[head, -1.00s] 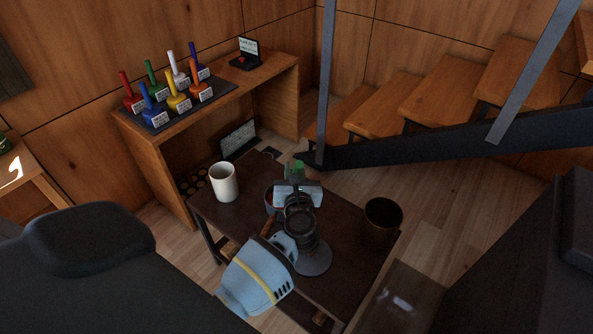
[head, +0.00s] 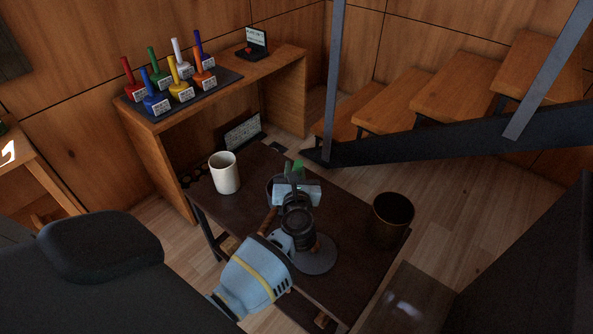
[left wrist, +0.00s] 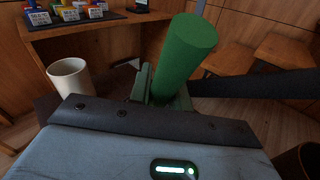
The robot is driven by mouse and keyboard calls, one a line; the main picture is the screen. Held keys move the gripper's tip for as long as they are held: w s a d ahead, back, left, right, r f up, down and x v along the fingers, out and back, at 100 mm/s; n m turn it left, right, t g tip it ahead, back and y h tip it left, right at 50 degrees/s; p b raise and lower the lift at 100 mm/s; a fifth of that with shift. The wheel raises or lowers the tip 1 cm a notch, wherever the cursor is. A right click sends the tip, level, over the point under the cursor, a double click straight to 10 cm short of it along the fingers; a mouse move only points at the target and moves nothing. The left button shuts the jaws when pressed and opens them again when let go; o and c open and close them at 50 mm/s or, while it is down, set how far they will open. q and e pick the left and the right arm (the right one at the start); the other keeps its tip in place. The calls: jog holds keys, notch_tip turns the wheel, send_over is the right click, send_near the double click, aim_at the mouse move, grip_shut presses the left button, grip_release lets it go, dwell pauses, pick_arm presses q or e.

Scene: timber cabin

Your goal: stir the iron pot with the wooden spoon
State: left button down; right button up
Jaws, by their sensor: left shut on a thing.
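My left gripper (head: 298,178) is over the dark table (head: 350,275) and shut on a green cylinder (left wrist: 185,55). The cylinder looks like a handle and stands up out of the jaws in the left wrist view; its top also shows in the head view (head: 299,165). Its lower end is hidden, so I cannot tell if it is the wooden spoon. My right gripper is not in view.
A cream mug (head: 225,174) stands left of the gripper. A brown pot-like container (head: 391,216) stands at the table's right. A grey disc (head: 322,256) lies under my wrist. Behind is a wooden desk (head: 150,140) with several coloured handled items. Stairs (head: 455,85) rise at the right.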

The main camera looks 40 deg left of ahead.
pick_arm(q)
jog(key=shift+w+a+f+b, duration=0.2)
jog(key=shift+a+f+b, duration=0.1)
jog(key=shift+f+b, duration=0.35)
jog(key=shift+f, duration=0.1)
jog(key=shift+d, duration=0.1)
